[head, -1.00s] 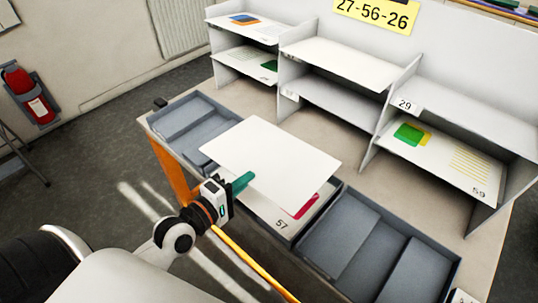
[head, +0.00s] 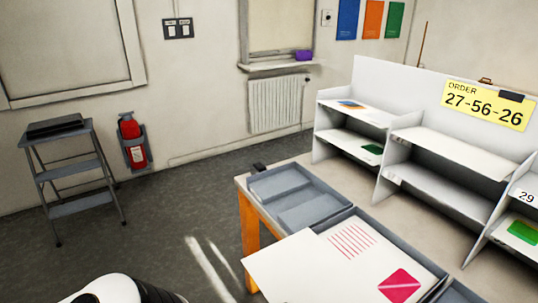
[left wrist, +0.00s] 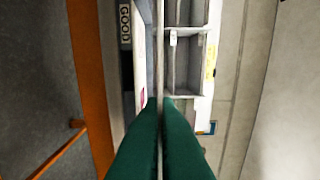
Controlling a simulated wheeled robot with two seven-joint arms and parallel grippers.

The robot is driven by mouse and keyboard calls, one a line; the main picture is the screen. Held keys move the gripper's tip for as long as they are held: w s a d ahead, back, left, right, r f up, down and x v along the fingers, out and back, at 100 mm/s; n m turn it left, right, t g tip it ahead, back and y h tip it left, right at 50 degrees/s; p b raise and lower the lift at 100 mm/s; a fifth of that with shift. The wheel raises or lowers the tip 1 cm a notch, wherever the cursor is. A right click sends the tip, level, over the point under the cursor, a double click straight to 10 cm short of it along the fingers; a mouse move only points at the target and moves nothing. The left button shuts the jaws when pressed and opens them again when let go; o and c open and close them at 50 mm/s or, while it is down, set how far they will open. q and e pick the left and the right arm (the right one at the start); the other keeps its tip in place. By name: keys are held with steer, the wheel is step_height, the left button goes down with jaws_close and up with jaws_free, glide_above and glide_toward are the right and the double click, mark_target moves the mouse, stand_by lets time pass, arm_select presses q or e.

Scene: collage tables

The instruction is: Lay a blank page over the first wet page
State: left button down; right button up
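The blank white page (head: 288,268) is at the bottom of the head view. It sticks out past the table's front edge and overlaps the left part of the printed page (head: 378,262), which has pink lines and a pink patch. The printed page lies at the middle tray. My left gripper (left wrist: 163,100) shows only in the left wrist view, its green fingers closed together on a thin pale edge, seen edge-on, which appears to be the blank page. In the head view the gripper is below the picture. My right gripper is in neither view.
A grey divided tray (head: 298,200) sits left of the printed page. White shelves (head: 440,150) with several pages stand at the back, under an order sign (head: 487,105). A step stool (head: 75,175) and fire extinguisher (head: 132,142) are at the left; the floor between is clear.

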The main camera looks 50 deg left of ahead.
mark_target(336, 276)
arm_select(q)
steer(key=w, duration=1.1)
steer(key=w+d, duration=0.1)
steer(key=w, duration=0.4)
steer(key=shift+w+d+b, duration=0.1)
steer(key=shift+w+b, duration=0.1)
steer(key=shift+b, duration=0.2)
steer(key=f+b, duration=0.2)
steer(key=f, duration=0.1)
steer(key=shift+w, duration=0.35)
steer(key=shift+f+b, duration=0.45)
steer(key=shift+f, duration=0.2)
steer(key=c, duration=1.6)
jaws_free()
steer(key=shift+s, duration=0.1)
steer(key=s+a, duration=0.1)
steer(key=s, duration=1.1)
steer(key=shift+b, duration=0.45)
